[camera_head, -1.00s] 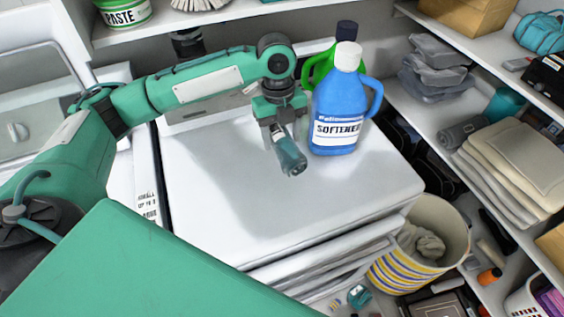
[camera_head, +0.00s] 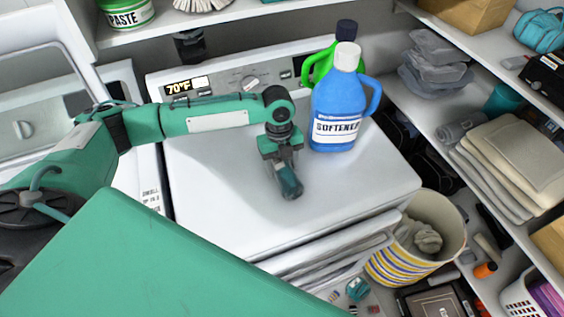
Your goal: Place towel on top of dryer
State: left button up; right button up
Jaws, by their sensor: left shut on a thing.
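The white dryer (camera_head: 235,215) fills the middle of the head view, with a control panel and 70°F display along its back. My left gripper (camera_head: 284,163) points down over the dryer top and is shut on a small dark teal rolled towel (camera_head: 290,183). The towel hangs tilted at or just above the dryer's surface; I cannot tell whether it touches. The jaws hide the towel's upper part. My right gripper is not in view.
A blue softener bottle (camera_head: 338,105) and a green bottle (camera_head: 320,66) stand at the dryer's back right. A striped basket (camera_head: 393,268) sits on the floor at right. Shelves with folded towels (camera_head: 515,160) line the right side. The dryer's front top is clear.

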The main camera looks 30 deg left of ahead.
pick_arm(q)
jog(key=o, duration=1.1)
jog(key=shift+f, duration=0.1)
jog(key=r+b, duration=0.1)
jog(key=r, duration=0.2)
jog(key=r+b, duration=0.1)
jog(key=r, duration=0.3)
jog(key=w+a+r+b, duration=0.1)
jog(key=r, duration=0.3)
jog(key=shift+w+a+r, duration=0.1)
jog(key=shift+r, duration=0.5)
